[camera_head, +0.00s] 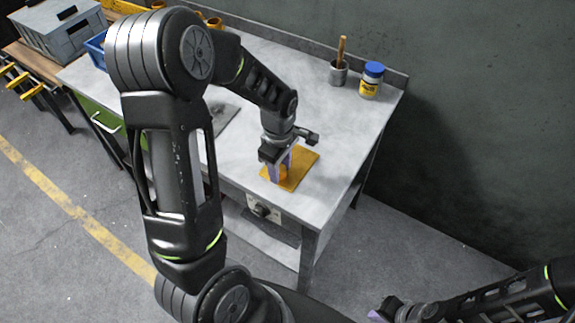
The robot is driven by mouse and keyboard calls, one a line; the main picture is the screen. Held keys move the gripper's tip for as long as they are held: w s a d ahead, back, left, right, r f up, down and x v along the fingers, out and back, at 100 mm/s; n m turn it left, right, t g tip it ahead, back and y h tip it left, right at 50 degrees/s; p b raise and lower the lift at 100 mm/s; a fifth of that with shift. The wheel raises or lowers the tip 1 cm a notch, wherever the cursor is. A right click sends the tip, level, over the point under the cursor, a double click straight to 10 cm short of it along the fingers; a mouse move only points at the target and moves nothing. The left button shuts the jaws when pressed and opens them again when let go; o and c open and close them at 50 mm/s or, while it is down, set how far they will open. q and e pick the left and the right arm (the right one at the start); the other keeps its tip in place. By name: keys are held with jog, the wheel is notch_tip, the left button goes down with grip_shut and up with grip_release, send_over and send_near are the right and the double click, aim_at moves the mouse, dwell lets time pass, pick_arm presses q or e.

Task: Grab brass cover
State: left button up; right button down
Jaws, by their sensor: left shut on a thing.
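The brass cover (301,165) is a flat golden plate on the grey workbench (331,120), near its front right part. My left gripper (277,173) points down over the left side of the plate, with its purple fingers at the brass. It is shut on the brass cover, though the fingers and wrist hide the exact contact. The plate appears to lie on or very close to the bench top. My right gripper (380,314) is low at the bottom edge of the view, away from the bench. Its fingers are partly cut off and its opening is unclear.
A cup with a wooden-handled brush (339,72) and a blue-lidded jar (371,80) stand at the bench's back right. A grey crate (60,28) and a blue bin (96,48) are at the left. A grey wall is behind. The bench's right end is clear.

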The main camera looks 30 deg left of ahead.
pick_arm(q)
grip_shut()
dwell(0.3)
jog(key=shift+w+r, duration=0.1)
jog(key=shift+r, duration=0.5)
notch_tip(320, 180, up, 9)
jog(key=shift+b, duration=0.45)
dwell(0.4)
